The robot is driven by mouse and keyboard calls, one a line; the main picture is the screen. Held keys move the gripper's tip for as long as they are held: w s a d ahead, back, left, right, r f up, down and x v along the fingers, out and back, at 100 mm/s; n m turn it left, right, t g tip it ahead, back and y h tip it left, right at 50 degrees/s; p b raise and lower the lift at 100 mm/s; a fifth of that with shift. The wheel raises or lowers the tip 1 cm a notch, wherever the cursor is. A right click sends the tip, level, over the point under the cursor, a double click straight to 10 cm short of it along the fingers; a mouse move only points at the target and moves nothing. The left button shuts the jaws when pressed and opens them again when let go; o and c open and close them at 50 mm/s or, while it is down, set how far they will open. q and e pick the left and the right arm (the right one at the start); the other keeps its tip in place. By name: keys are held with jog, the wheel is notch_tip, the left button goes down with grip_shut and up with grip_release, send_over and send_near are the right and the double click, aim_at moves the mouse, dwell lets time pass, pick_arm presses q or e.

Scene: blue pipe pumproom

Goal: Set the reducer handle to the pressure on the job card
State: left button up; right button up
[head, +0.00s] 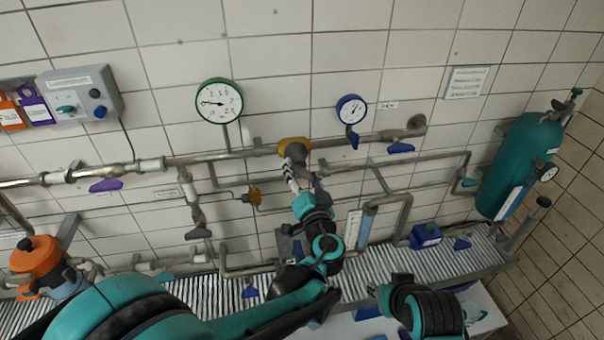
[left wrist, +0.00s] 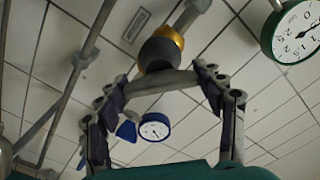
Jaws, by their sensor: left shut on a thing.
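The reducer (head: 294,147) is a yellow and grey body on the upper pipe; it also shows in the left wrist view (left wrist: 160,52). Its grey bar handle (left wrist: 158,83) lies between the fingers of my left gripper (head: 303,180), which is shut on it. In the head view the gripper mostly hides the handle. A green-rimmed gauge (head: 219,101) stands above and left, its needle pointing roughly left. A white printed card (head: 466,82) hangs at upper right; its text is too small to read. My right gripper (head: 379,293) is low, away from the pipes; its jaw state is unclear.
A blue-rimmed gauge (head: 351,109) and blue valve handles (head: 400,148) sit right of the reducer. A teal cylinder (head: 517,165) stands at right, an orange pump (head: 37,256) at left. A grey control box (head: 82,93) is on the wall. Pipes run close below the reducer.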

pick_arm(q)
jog(key=m+b, duration=0.1)
jog(key=m, duration=0.3)
jog(key=m+b, duration=0.1)
jog(key=m, duration=0.4)
jog(key=shift+m+b, duration=0.35)
jog(key=shift+m, duration=0.05)
jog(key=m, duration=0.4)
jog(key=shift+m+b, duration=0.3)
jog(key=shift+b, duration=0.05)
jog(key=shift+m+b, duration=0.35)
jog(key=shift+m, duration=2.15)
jog(key=o, duration=1.2)
